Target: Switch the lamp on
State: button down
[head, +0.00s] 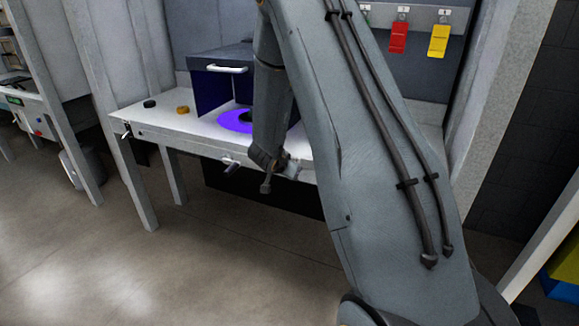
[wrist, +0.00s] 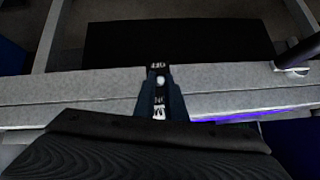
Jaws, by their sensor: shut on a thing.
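The lamp switch (wrist: 160,80) is a small dark plate with white lettering and a white knob on the bench's front edge. In the wrist view, my gripper (wrist: 160,92) has one dark finger on each side of it and is shut on the switch. In the head view my gripper (head: 284,170) is at the bench's front edge and the switch cannot be made out there. A violet glow (head: 236,121) lies on the bench under a dark hood (head: 222,56); it also shows in the wrist view (wrist: 250,116).
The bench (head: 190,132) carries a black puck (head: 149,103) and a brass-coloured puck (head: 182,109). A dark lever (head: 231,166) sticks out left of my gripper. Red (head: 398,38) and yellow (head: 438,41) tags hang at the back. Open floor lies at the left front.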

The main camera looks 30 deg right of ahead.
jog(key=shift+d+r+g+y+p, duration=0.15)
jog(key=shift+g+y+p, duration=0.25)
jog(key=shift+p, duration=0.85)
jog(key=c, duration=1.8)
grip_release()
jog(key=v, duration=0.7)
jog(key=shift+s+r, duration=0.2)
jog(key=shift+r, duration=0.1)
